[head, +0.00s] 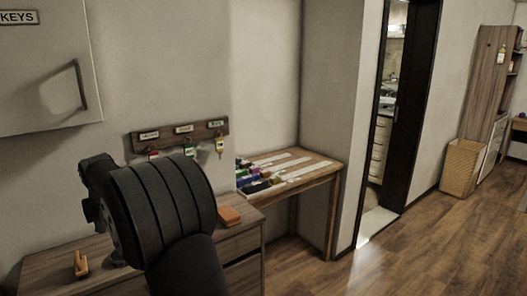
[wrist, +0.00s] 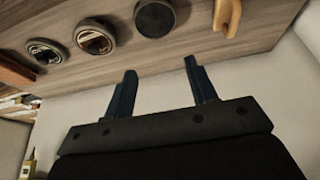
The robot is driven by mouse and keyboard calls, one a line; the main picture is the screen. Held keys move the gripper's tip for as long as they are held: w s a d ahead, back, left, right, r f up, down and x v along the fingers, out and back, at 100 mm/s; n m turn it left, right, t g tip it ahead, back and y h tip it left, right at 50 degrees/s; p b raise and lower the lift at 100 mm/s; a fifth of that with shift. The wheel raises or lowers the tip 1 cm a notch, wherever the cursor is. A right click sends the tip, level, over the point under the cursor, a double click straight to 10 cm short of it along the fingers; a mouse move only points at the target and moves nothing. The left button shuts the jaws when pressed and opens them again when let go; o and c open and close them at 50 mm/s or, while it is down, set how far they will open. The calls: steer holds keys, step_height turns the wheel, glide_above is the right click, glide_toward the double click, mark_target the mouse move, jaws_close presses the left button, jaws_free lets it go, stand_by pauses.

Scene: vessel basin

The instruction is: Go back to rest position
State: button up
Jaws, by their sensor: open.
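My gripper (wrist: 160,78) shows in the wrist view with its two dark blue fingers spread apart. Nothing is between the fingers, and they look empty. In the head view my dark arm stands in front of the wooden dresser (head: 246,235), and the fingers cannot be made out there. In the wrist view a wooden surface (wrist: 185,52) lies beyond the fingertips, with a pale area below it.
The wrist view shows a dark round disc (wrist: 155,17), two round tins (wrist: 95,37) (wrist: 45,52) and a tan piece (wrist: 227,15). The head view shows a small orange stand (head: 82,264), an orange block (head: 229,215), a key rack (head: 180,137), a cabinet (head: 45,70) and a side table (head: 300,180).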

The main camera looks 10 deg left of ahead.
steer(key=w+d+f+m+h, duration=0.1)
steer(key=w+d+f+m, duration=0.15)
steer(key=w+d, duration=0.55)
steer(key=w+d+f+m+t, duration=0.1)
steer(key=w+d+f, duration=0.3)
steer(key=d, duration=0.7)
steer(key=w+d+f+m+h, duration=0.1)
steer(key=w+d+f+m, duration=0.15)
steer(key=w+d, duration=0.55)
steer(key=s+d+f+m, duration=0.1)
steer(key=s+d+f, duration=0.2)
steer(key=d+f, duration=0.5)
steer(key=s+d+f+m+h, duration=0.1)
steer(key=s+d+f, duration=0.2)
steer(key=d+f, duration=0.5)
steer(key=shift+s+d, duration=0.4)
steer(key=shift+d, duration=2.45)
steer(key=shift+r, duration=0.1)
steer(key=w+a+r+n, duration=0.1)
steer(key=w+a+r, duration=0.1)
steer(key=a+r, duration=0.4)
steer(key=w+a+r+n, duration=0.1)
steer(key=w+a+r, duration=0.2)
steer(key=a+r, duration=0.4)
steer(key=a, duration=0.3)
steer(key=shift+w+a+r+y, duration=0.15)
steer(key=shift+a+r+y, duration=0.1)
steer(key=shift+y, duration=0.15)
